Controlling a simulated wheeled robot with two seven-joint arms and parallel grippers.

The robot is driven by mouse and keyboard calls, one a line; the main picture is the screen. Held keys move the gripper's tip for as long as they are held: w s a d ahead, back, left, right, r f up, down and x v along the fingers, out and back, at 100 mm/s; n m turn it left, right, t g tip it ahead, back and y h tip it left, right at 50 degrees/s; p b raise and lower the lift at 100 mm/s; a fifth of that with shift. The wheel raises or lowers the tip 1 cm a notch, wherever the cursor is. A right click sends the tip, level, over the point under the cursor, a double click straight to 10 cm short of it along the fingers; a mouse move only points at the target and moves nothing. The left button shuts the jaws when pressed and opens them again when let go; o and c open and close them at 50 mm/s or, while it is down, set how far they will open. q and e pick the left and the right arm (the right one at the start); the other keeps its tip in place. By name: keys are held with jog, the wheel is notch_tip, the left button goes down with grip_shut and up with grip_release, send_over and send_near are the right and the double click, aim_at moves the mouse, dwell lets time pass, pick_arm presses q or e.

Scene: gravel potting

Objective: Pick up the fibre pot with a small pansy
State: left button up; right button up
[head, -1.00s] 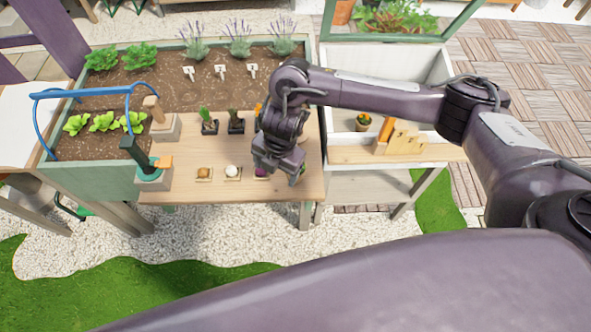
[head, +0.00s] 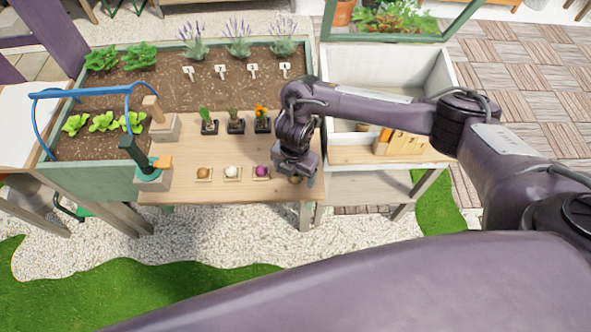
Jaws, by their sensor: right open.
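My right gripper (head: 297,180) is open and points down over the right front end of the wooden table. A small round brownish thing shows in part at its fingers; I cannot tell what it is. A small brown pot (head: 363,127) stands in the white bench bay to the right, mostly hidden behind my right arm, and its plant cannot be made out now. A dark square pot with an orange flower (head: 262,118) stands on the table, left of my right gripper. I cannot tell for sure which is the fibre pot with the pansy. My left gripper is not in view.
Dark pots with green shoots (head: 208,121) stand left of the orange flower. Small trays (head: 203,175) with bulbs line the table front. Wooden holder (head: 398,144) stands on the bench right.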

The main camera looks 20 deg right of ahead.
jog(key=shift+c, duration=0.3)
jog(key=c, duration=0.9)
jog(key=shift+c, duration=0.6)
jog(key=shift+r, duration=0.15)
